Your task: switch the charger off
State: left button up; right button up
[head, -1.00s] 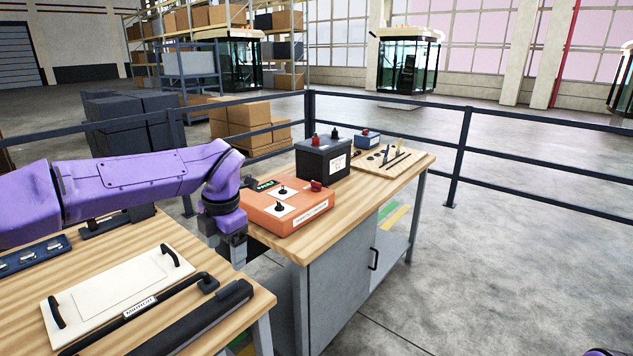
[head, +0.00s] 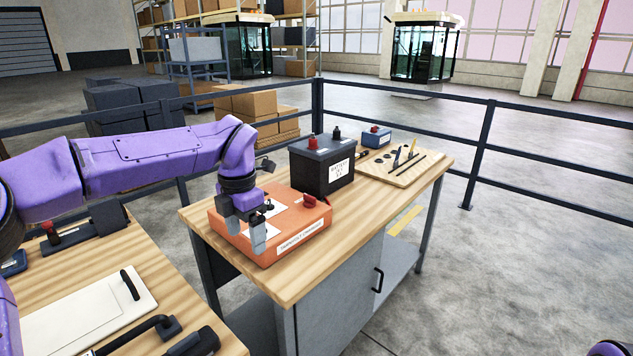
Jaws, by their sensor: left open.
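The charger is an orange box (head: 290,226) on the wooden bench in the middle of the head view. It has white plates with black knobs on top, a red part at its back right corner and a white label on its front. My left gripper (head: 258,235) points down over the charger's left front part, its jaws open and empty. It hides part of the charger's top, including part of a knob. I cannot tell whether the fingers touch the box. My right gripper is not in view.
A black battery (head: 322,165) stands close behind the charger. Behind it are a small blue box (head: 376,136) and a wooden board with tools (head: 405,166). A second bench with a cream panel (head: 85,318) is at lower left. Dark railings (head: 480,150) run behind.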

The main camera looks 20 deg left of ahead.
aim_at(310, 202)
jog(key=i, duration=1.25)
